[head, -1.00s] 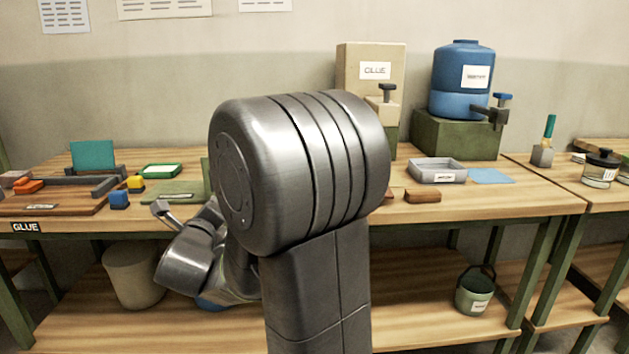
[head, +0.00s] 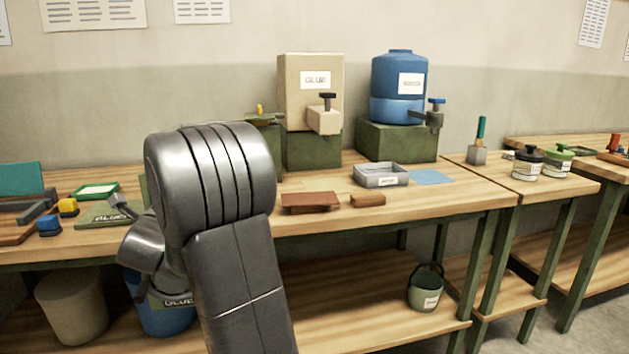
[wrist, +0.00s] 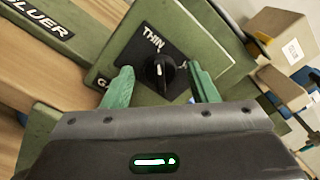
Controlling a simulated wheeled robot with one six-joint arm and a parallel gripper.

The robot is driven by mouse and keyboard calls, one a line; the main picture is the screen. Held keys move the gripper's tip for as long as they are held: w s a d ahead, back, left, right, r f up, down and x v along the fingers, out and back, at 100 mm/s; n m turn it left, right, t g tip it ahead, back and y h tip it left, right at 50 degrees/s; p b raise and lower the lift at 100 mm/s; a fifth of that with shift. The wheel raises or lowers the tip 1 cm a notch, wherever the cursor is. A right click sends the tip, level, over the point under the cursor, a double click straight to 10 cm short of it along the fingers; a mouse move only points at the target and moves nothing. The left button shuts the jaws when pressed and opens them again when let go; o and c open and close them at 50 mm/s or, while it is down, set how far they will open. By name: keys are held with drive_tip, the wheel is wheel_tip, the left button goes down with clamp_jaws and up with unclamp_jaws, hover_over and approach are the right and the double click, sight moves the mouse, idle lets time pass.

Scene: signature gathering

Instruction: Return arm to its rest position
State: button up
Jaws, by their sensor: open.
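My gripper (wrist: 162,88) shows in the wrist view with two green fingertips apart and nothing held between them. Beyond the fingertips is a dark plate with a black knob (wrist: 158,72) and the word THIN, on a green panel (wrist: 112,58). The knob appears between the fingers; I cannot tell how near it is. In the head view my grey arm stands at the left centre, bent over in front of the workbench (head: 420,205). My fingertips cannot be made out there.
A beige glue box (head: 296,110) and a blue tank (head: 398,75) stand at the back of the bench. A grey tray (head: 380,182), a blue sheet (head: 431,177) and a brown block (head: 368,200) lie in front. A green bucket (head: 425,288) sits on the lower shelf.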

drive_tip(key=p+v, duration=0.1)
drive_tip(key=v, duration=1.3)
drive_tip(key=b+x, duration=0.1)
drive_tip(key=x, duration=1.3)
drive_tip(key=shift+w+f, duration=0.1)
drive_tip(key=shift+f+m+b, duration=0.15)
drive_tip(key=shift+m+b, duration=0.75)
drive_tip(key=shift+m, duration=0.4)
drive_tip(key=m, duration=0.2)
drive_tip(key=m+b, duration=0.1)
drive_tip(key=m, duration=0.1)
drive_tip(key=m+b, duration=0.1)
drive_tip(key=m, duration=0.1)
drive_tip(key=shift+d+r, duration=0.1)
drive_tip(key=shift+r, duration=0.15)
drive_tip(key=m, duration=0.4)
drive_tip(key=shift+d+m, duration=0.1)
drive_tip(key=shift+m, duration=2.5)
drive_tip(key=shift+d, duration=0.1)
